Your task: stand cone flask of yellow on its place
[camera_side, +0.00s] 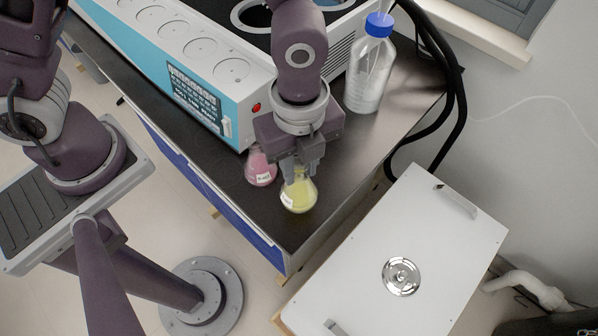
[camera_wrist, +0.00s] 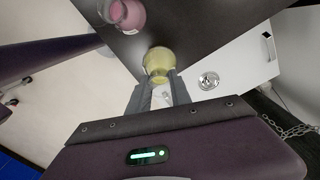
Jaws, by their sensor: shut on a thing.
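The yellow cone flask (camera_side: 299,193) is at the front corner of the dark bench top, upright or nearly so in the side view. My gripper (camera_side: 300,168) is above it with its fingers shut on the flask's neck. In the wrist view the yellow flask (camera_wrist: 157,62) sits between the two fingertips (camera_wrist: 160,84). I cannot tell whether its base touches the bench. The pink cone flask (camera_side: 261,168) stands just left of it on the bench, and also shows at the top of the wrist view (camera_wrist: 124,14).
A blue-capped bottle (camera_side: 370,70) stands to the right. A white cabinet (camera_side: 430,225) with a round metal fitting is beside the bench. The bench's front edge is close to the yellow flask.

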